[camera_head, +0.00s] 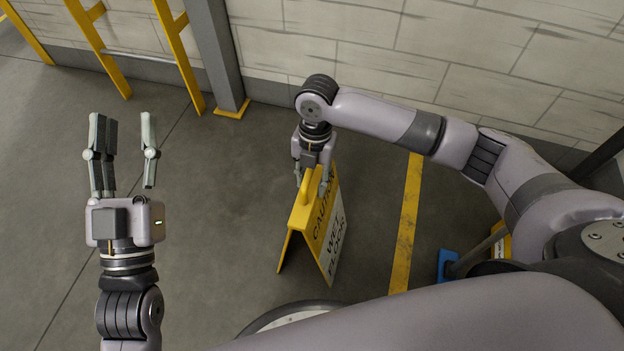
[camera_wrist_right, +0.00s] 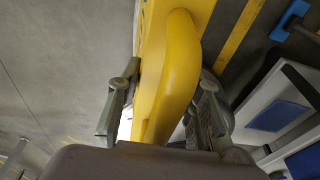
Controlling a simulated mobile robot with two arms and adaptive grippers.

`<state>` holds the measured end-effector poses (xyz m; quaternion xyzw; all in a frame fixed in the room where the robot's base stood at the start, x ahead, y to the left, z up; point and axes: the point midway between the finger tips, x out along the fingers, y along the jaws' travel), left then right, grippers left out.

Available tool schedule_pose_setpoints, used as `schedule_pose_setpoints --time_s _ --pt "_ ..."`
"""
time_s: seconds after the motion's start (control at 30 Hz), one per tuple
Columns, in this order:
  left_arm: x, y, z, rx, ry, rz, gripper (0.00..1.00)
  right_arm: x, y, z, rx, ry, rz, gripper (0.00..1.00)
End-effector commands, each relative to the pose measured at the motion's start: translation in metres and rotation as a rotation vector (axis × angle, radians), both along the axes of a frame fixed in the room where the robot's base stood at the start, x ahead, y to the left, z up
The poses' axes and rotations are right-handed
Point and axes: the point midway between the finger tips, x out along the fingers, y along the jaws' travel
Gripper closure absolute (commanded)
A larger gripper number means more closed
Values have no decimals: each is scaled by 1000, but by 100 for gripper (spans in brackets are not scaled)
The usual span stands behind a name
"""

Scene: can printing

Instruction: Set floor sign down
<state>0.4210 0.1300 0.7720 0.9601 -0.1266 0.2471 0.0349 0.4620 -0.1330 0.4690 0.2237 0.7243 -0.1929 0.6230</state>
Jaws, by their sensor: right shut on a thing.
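The yellow floor sign (camera_head: 321,228) stands in an A-shape, upright, in the middle of the head view, with "CAUTION WET FLOOR" lettering on its right panel. Whether its feet touch the floor is hard to tell. My right gripper (camera_head: 314,180) is above it, shut on its top handle. In the right wrist view the yellow handle (camera_wrist_right: 172,75) lies between the two fingers of my right gripper (camera_wrist_right: 160,108). My left gripper (camera_head: 126,132) is open and empty at the left, well apart from the sign.
The grey floor (camera_head: 215,200) is clear between my left gripper and the sign. A yellow floor line (camera_head: 407,220) runs right of the sign. A block wall (camera_head: 440,60), a grey post (camera_head: 216,55) and yellow rails (camera_head: 95,45) stand behind. A blue object (camera_head: 447,264) lies at the right.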

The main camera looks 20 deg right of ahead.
Motion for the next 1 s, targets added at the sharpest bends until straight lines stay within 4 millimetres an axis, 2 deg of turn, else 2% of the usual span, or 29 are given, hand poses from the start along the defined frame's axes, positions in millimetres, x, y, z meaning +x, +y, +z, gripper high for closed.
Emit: schedule_pose_setpoints --time_s 0.27,0.3,0.6,1.0 --pt "0 0 1 -1 -5 0 60 1 1 1 2 -3 1 100" --pt "0 0 1 -1 -4 0 60 0 0 -1 0 0 0 66" --pt "0 0 1 -1 -3 0 60 0 0 0 0 0 0 47" --pt "2 0 -1 4 18 1 60 1 0 5 0 0 0 47"
